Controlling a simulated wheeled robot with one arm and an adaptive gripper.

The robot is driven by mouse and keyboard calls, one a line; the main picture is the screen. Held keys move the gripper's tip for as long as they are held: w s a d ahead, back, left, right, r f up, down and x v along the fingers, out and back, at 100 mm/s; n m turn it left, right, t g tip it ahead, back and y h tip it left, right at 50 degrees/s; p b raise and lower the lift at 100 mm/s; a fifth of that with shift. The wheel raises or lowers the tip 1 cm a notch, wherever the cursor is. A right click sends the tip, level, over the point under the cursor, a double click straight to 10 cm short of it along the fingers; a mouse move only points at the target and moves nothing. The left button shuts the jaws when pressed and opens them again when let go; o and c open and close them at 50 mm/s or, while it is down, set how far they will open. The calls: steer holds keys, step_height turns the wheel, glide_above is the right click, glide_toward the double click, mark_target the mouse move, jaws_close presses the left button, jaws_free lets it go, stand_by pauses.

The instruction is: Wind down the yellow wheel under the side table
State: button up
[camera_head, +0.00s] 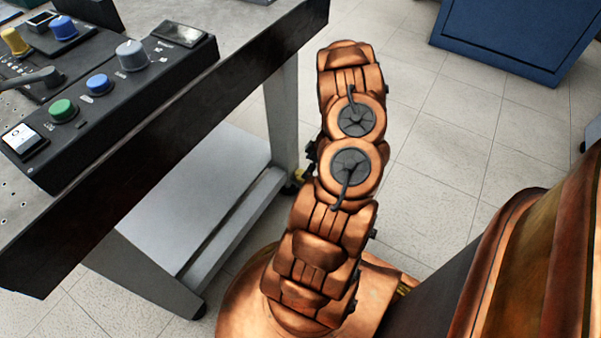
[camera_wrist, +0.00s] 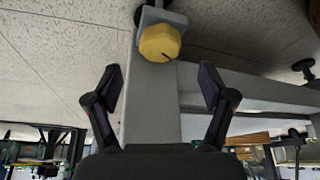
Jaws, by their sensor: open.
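The yellow wheel (camera_wrist: 160,42) is a ribbed knob at the upper middle of the wrist view. It sits on a grey bracket by the foot of a grey table leg (camera_wrist: 152,105). My gripper (camera_wrist: 167,82) is open and empty, with one finger on each side of the leg in the picture and the wheel beyond the fingertips. In the head view, a small yellow bit of the wheel (camera_head: 300,175) shows by the foot of the side table (camera_head: 190,110), mostly hidden behind my copper-coloured arm.
The side table carries a black control panel (camera_head: 110,80) with coloured knobs. Its lower shelf (camera_head: 190,190) lies beside my arm. A blue cabinet (camera_head: 510,35) stands at the upper right. Tiled floor (camera_head: 440,130) between them is clear. A crossbar (camera_wrist: 255,92) runs right from the leg.

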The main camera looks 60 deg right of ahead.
steer(key=b+x, duration=0.1)
steer(key=x, duration=0.4)
steer(key=shift+f, duration=0.3)
steer(key=c, duration=1.2)
